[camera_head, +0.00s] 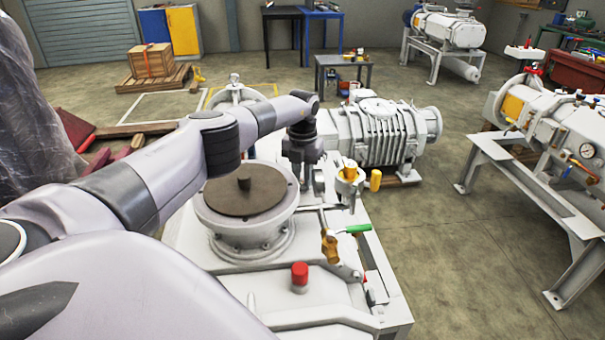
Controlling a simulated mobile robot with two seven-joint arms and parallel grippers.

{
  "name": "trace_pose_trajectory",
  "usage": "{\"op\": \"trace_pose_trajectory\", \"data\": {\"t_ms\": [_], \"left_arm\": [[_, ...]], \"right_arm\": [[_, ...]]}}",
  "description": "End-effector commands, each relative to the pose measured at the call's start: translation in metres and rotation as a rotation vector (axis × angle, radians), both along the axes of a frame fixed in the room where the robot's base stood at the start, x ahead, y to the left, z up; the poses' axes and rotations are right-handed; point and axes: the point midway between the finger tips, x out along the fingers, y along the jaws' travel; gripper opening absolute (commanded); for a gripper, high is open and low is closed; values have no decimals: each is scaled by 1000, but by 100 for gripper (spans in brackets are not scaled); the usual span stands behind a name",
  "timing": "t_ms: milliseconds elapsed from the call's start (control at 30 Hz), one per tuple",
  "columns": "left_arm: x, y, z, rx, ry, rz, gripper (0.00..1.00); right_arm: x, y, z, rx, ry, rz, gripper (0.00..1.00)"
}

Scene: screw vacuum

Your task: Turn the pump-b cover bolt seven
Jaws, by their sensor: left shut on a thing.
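My left arm reaches across the picture from the left, and its dark wrist points down behind the round brown-topped flange. My left gripper (304,180) is at the lower end of this wrist, low over the white pump frame, beside the ribbed grey pump body (382,138). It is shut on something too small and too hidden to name. I cannot pick out the cover bolt, and no label marks pump-b. My right gripper is not in view.
The brown-topped flange (240,196) stands left of the gripper. Another white machine (565,130) is at right, with open floor between.

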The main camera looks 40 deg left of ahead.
Motion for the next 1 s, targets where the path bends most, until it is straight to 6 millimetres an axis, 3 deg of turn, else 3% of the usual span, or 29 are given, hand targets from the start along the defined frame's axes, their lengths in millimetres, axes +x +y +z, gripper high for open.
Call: {"op": "trace_pose_trajectory", "data": {"t_ms": [1000], "left_arm": [[-2, -2, -5, 2, 12, 911, 0]], "right_arm": [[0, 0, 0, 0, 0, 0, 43]]}}
